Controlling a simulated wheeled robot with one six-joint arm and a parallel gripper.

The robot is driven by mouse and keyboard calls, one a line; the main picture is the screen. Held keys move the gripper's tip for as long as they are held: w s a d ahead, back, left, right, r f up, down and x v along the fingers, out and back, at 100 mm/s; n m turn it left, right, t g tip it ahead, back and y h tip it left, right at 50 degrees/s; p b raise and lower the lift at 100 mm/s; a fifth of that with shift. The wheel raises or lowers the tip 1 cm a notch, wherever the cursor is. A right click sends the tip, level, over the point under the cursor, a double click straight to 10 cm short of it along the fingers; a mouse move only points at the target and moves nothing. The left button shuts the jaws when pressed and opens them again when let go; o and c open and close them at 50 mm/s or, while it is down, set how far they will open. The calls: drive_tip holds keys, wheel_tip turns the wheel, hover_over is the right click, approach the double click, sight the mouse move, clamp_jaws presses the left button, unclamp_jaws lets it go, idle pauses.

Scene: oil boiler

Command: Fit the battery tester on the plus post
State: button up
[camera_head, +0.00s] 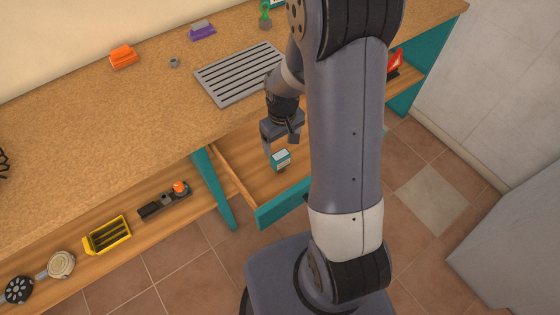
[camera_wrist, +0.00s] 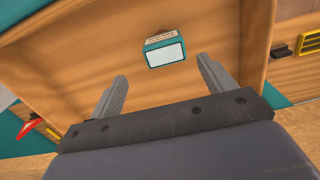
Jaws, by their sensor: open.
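A small teal box (camera_head: 280,159) with a white label lies in the open drawer (camera_head: 236,172); I cannot tell for sure whether it is the battery tester. My gripper (camera_head: 281,143) is open and empty just above the box. In the wrist view, the box (camera_wrist: 165,50) lies ahead of my gripper (camera_wrist: 162,84), near the middle of the gap, and no contact shows. I cannot make out a battery or a plus post in either view.
The workbench (camera_head: 110,120) carries an orange piece (camera_head: 123,57), a purple piece (camera_head: 202,31), a grey nut (camera_head: 174,62), a slotted grey tray (camera_head: 238,74) and a green item (camera_head: 265,14). A lower shelf (camera_head: 75,262) holds a yellow box (camera_head: 107,236) and other parts. Drawer walls surround my gripper.

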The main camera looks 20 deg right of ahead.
sight(281, 154)
drive_tip(key=f, duration=0.5)
drive_tip(key=shift+s+a+p, duration=0.3)
drive_tip(key=shift+a, duration=0.05)
drive_tip(key=shift+f, duration=0.65)
drive_tip(key=shift+c, duration=0.5)
drive_tip(key=c, duration=1)
